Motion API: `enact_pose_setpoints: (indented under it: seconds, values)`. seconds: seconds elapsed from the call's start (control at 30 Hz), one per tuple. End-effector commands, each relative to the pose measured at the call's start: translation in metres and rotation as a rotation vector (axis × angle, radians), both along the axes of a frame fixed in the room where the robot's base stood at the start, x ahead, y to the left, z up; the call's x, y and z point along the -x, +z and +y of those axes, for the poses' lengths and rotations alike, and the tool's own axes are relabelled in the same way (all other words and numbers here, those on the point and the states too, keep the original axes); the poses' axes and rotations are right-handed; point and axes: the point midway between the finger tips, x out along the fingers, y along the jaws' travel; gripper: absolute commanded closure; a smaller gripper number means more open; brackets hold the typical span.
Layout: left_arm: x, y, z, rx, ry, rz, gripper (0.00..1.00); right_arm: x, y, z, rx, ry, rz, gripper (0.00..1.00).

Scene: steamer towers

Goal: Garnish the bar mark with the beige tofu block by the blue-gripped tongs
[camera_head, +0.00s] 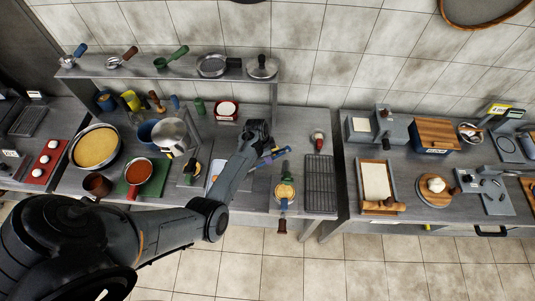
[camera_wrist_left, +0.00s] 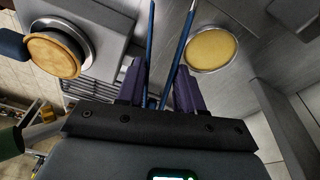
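My left gripper (camera_head: 272,156) is low over the middle counter in the head view. In the left wrist view its two purple fingers (camera_wrist_left: 158,88) stand on either side of the blue-gripped tongs (camera_wrist_left: 150,50), and it appears shut on them. The tong arms spread in a V away from the gripper; their tips run out of the top of the picture. A pale patch (camera_head: 217,169), partly hidden by my left arm, lies just left of the gripper; I cannot tell whether it holds the beige tofu block. I cannot make out the bar mark. My right gripper is not in view.
A dark grid rack (camera_head: 320,184) lies right of the gripper. A small round vessel with yellow contents (camera_head: 285,192) stands at the front edge. A steel pot (camera_head: 170,133) and red-filled pan (camera_head: 138,172) stand left. A raised shelf (camera_head: 190,70) runs behind. A gap separates the right counter.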

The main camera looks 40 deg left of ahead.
Motion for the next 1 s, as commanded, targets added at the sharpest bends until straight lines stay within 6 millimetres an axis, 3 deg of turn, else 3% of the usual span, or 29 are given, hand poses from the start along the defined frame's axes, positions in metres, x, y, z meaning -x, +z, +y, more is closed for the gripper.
enact_pose_setpoints:
  seconds: [0.2, 1.0]
  values:
    - [-0.0002, -0.0117, 0.0001, 0.0, 0.001, 0.0, 0.66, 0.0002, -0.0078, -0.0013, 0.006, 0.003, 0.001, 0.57]
    - [-0.0006, -0.0113, 0.0003, 0.001, 0.001, -0.001, 0.66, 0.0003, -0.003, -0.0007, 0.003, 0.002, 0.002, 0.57]
